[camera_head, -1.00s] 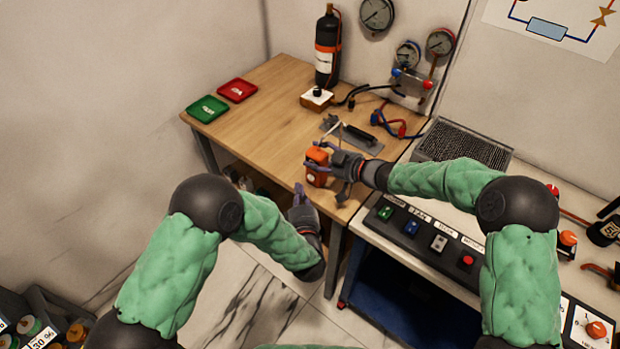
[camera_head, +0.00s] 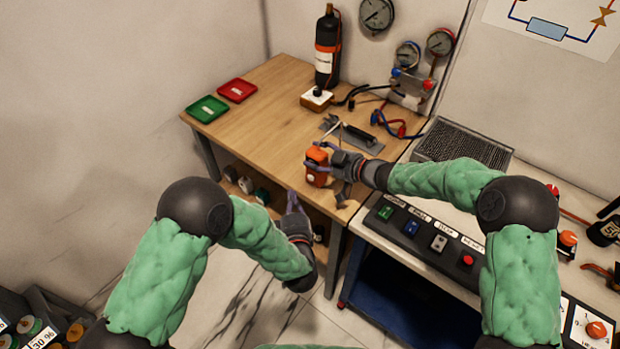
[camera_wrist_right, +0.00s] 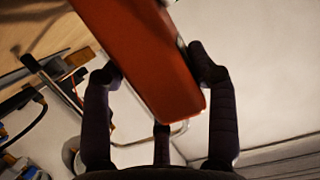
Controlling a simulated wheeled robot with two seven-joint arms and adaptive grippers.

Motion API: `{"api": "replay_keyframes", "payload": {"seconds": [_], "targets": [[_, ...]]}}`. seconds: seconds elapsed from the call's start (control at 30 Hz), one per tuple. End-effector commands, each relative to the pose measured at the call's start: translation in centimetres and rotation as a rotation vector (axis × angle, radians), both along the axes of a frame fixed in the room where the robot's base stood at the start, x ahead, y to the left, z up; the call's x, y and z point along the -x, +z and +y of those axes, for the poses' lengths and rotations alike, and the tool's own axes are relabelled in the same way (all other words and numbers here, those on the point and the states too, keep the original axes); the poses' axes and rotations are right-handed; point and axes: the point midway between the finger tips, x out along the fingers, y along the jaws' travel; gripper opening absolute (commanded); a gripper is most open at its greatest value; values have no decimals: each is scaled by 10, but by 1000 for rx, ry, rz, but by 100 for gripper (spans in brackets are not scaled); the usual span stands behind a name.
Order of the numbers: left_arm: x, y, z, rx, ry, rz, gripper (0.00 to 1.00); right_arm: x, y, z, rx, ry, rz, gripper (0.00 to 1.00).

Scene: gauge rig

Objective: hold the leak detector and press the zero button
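The orange leak detector (camera_head: 317,166) is at the front part of the wooden bench, near its right corner. My right gripper (camera_head: 328,167) has its fingers around it. In the right wrist view the orange body (camera_wrist_right: 148,60) sits between the dark fingers (camera_wrist_right: 155,85), with a finger against each side. A thin pale curved wand or tube shows behind it. I cannot make out the zero button. My left gripper (camera_head: 294,203) is lower, just in front of the bench edge, apart from the detector, its fingers pointing up. Its finger gap is too small to judge.
Green (camera_head: 207,108) and red (camera_head: 237,90) trays lie on the wooden bench (camera_head: 255,130). A black cylinder (camera_head: 327,55), hoses and a grey tool plate (camera_head: 352,137) are behind the detector. A button panel (camera_head: 425,235) stands to the right.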

Motion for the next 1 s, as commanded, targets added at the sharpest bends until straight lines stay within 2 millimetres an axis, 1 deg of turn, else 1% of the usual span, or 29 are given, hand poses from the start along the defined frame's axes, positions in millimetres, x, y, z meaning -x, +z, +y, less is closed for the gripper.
{"api": "replay_keyframes", "payload": {"seconds": [0.03, 0.07, 0.1, 0.4, 0.53, 0.67, 0.9, 1.0], "targets": [[0, 0, 0, 0, 0, 0, 0, 0, -1, 0, 0, 1, 2, 75], [0, 0, 0, 0, 0, 0, 0, 0, -1, 0, 0, 1, 2, 84], [0, 0, 0, 0, 0, 0, 0, 0, -1, 0, 0, 1, 2, 86], [0, 0, 0, 0, 0, 0, 0, 0, 0, 0, 0, 0, 0, 86], [0, 0, 0, 0, 0, 0, 0, 3, 2, -6, 0, -1, 0, 86], [0, 0, 0, 0, 0, 0, 0, 13, 8, -20, -1, -3, -2, 86], [0, 0, 0, 0, 0, 0, 0, 40, 22, -57, 0, -4, 0, 86], [0, 0, 0, 0, 0, 0, 0, 50, 27, -71, -1, -3, -1, 86]]}}
